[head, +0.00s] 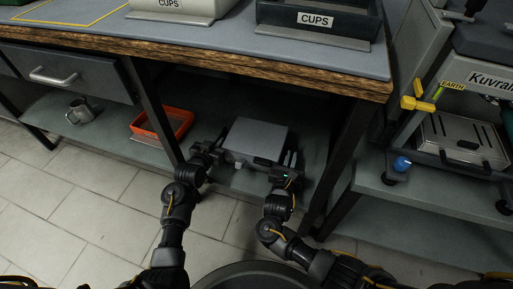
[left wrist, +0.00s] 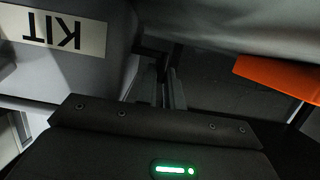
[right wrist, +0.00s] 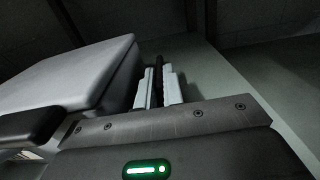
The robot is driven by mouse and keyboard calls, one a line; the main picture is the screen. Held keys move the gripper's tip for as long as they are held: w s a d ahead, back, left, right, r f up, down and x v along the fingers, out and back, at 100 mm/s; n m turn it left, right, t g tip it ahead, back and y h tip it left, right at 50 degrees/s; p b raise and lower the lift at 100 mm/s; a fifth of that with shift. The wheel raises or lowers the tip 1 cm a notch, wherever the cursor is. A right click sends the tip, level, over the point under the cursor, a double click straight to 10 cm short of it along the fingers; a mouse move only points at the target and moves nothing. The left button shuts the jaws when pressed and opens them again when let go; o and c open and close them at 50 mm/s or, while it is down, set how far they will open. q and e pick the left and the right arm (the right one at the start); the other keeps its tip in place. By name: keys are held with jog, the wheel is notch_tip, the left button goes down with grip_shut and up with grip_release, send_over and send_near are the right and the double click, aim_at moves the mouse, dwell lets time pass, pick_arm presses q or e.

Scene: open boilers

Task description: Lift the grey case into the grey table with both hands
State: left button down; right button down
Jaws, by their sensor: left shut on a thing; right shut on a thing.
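The grey case (head: 257,139) sits in the lower space under the grey table (head: 225,42), on or just above its lower shelf. My left gripper (head: 214,147) is at the case's left side and my right gripper (head: 289,168) at its right side. In the left wrist view the case (left wrist: 95,65) shows an upside-down KIT label, and the left fingers (left wrist: 160,85) are shut on a dark part beside it. In the right wrist view the case (right wrist: 75,78) is at left, and the right fingers (right wrist: 158,88) are shut on a dark part at its side. Whether the case touches the shelf is unclear.
The wooden table edge (head: 240,68) overhangs the case. An orange tray (head: 162,123) and a metal mug (head: 80,111) stand on the lower shelf to the left. CUPS bins (head: 318,38) occupy the tabletop's back. A Kuvrain machine (head: 465,140) stands at right.

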jog(key=shift+r+p, duration=2.5)
jog(key=shift+r, duration=0.1)
jog(key=shift+s+d+f, duration=0.1)
jog(key=shift+d, duration=0.05)
